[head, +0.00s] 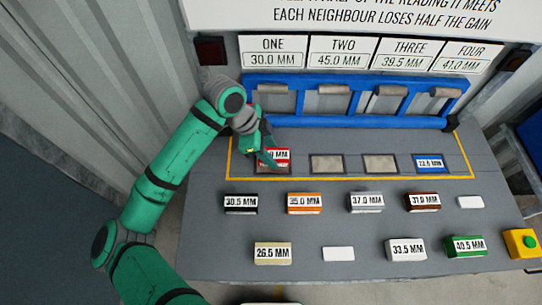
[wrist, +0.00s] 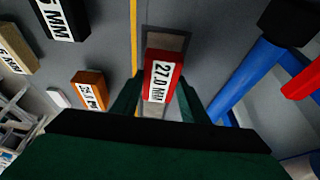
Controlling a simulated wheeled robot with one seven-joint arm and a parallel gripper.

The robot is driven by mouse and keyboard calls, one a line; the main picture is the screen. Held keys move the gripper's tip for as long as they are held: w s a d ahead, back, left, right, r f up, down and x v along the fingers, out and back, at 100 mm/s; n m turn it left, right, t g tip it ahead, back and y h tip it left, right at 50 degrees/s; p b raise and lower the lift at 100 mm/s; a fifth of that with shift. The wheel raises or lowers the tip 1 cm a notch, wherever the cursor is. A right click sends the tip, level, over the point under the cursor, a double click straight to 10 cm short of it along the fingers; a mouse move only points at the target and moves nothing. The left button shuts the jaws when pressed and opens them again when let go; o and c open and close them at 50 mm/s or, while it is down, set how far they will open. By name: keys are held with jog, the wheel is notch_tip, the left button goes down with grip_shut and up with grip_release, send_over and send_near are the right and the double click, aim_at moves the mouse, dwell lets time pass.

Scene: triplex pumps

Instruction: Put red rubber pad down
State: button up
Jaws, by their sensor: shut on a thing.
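The red rubber pad (head: 281,154), with a white label reading 27.0 MM in the wrist view (wrist: 163,76), is between the fingers of my gripper (head: 268,152). My gripper is shut on it, with one finger on each side in the wrist view (wrist: 159,100). The pad is at the leftmost square recess (wrist: 168,37), under the sign ONE. I cannot tell whether it touches the recess floor. My gripper hides part of the pad and recess in the head view.
Two empty recesses (head: 326,163) lie to the right, then one holding a blue pad (head: 429,163). Several labelled pads, such as the orange one (head: 304,203), lie in front. A yellow button box (head: 522,243) is at right.

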jog(key=shift+f, duration=1.55)
jog(key=shift+f, duration=0.15)
jog(key=o, duration=1.3)
jog(key=shift+c, duration=0.2)
jog(key=v, duration=1.2)
